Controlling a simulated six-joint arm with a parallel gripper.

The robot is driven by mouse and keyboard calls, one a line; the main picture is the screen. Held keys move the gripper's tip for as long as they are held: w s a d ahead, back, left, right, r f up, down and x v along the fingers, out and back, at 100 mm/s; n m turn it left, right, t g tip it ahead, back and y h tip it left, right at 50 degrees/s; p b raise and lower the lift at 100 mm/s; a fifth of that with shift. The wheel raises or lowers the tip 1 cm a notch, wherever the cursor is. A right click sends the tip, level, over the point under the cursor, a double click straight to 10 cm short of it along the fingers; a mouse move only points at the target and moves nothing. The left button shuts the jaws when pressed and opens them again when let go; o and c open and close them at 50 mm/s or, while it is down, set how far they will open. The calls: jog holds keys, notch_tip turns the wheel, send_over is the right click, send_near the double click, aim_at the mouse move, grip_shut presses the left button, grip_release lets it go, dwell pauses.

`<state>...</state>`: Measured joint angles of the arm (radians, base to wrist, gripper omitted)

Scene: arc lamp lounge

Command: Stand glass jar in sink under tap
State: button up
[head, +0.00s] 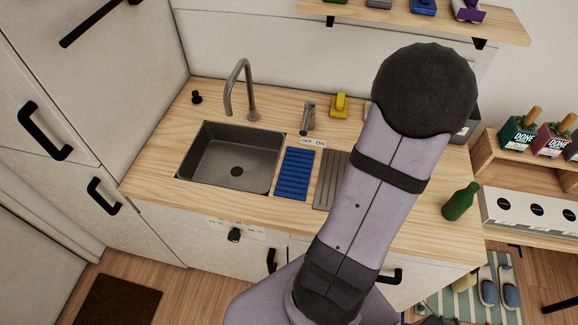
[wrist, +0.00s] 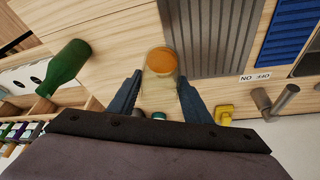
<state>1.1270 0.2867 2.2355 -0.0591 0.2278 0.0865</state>
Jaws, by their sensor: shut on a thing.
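The glass jar (wrist: 161,64) shows in the wrist view as a clear body with an orange-brown round top or content. It is between the two fingers of my gripper (wrist: 160,80), which is shut on it. The jar is over or on the wooden counter; I cannot tell if it touches. In the head view my arm hides the jar and gripper. The dark sink (head: 204,166) is empty, with a round drain. The grey curved tap (head: 240,80) stands behind it, its spout over the sink's back part.
A blue ribbed mat (head: 294,174) and grey ridged drainboard (wrist: 207,35) lie right of the sink. A small grey spout (head: 308,118) stands behind an OFF/ON label. A yellow object (head: 340,105) is at the back. A green bottle (head: 461,202) stands near the counter's right end.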

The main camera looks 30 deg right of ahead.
jog(key=w+a+n+t+y+b, duration=0.15)
jog(key=w+a+n, duration=0.45)
jog(key=w+a, duration=0.85)
jog(key=w+a+n+t+y+b, duration=0.1)
jog(key=w+a+n+y+b, duration=0.15)
jog(key=w+a+n, duration=0.75)
jog(key=w+a+f+m+b, duration=0.2)
jog(key=w+a+f+b, duration=0.2)
jog(key=w+b, duration=0.5)
jog(key=shift+w+a+f+m+b, duration=0.15)
jog(key=shift+w+a+m+b, duration=0.15)
jog(key=shift+w+a+m, duration=0.2)
jog(key=shift+f, duration=0.1)
notch_tip(320, 180, down, 14)
jog(key=shift+r+p, duration=0.15)
jog(key=shift+p, duration=1)
jog(key=shift+w, duration=0.4)
jog(key=shift+w+r, duration=0.1)
